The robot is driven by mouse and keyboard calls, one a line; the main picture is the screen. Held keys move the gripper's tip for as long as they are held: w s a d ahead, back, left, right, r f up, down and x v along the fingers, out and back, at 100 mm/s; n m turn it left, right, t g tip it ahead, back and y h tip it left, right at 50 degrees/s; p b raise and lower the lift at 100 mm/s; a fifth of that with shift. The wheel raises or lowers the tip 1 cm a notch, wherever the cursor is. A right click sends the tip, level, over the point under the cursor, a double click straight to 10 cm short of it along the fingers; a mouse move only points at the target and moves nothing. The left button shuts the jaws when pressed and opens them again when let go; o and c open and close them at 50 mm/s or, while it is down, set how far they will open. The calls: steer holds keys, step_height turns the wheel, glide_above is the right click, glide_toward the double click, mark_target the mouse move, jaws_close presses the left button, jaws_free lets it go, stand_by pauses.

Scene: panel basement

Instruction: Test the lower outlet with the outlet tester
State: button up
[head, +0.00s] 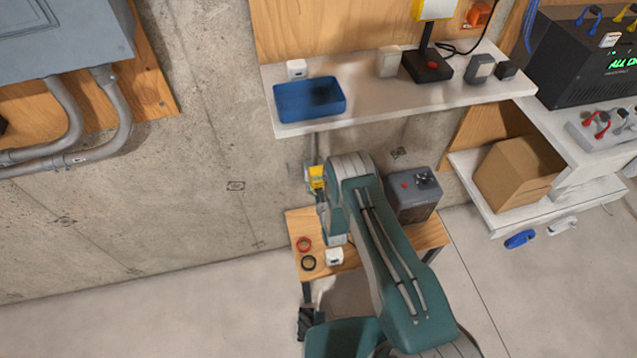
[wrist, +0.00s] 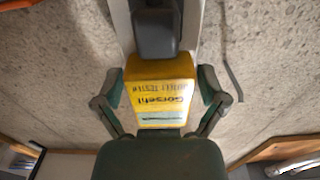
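The yellow outlet tester (wrist: 160,92) sits between the two fingers of my gripper (wrist: 162,84) in the wrist view. The fingers press on its sides, and its printed face shows upside down. A dark grey block (wrist: 155,34) lies directly beyond the tester, in front of a pale vertical strip. I cannot tell whether the tester's prongs are in a socket. In the head view the yellow tester (head: 317,177) is close to the concrete wall, below the white shelf, beside a grey vertical conduit (head: 313,147). My arm and gripper hide most of the outlet area.
A wooden table (head: 430,236) below holds a grey box (head: 413,198), a red ring (head: 304,244), a black ring (head: 308,263) and a white cube (head: 334,256). The white shelf (head: 370,105) above carries a blue tray (head: 310,98). A cardboard box (head: 515,173) stands at right.

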stand_by(0.3)
steer(key=v, duration=1.2)
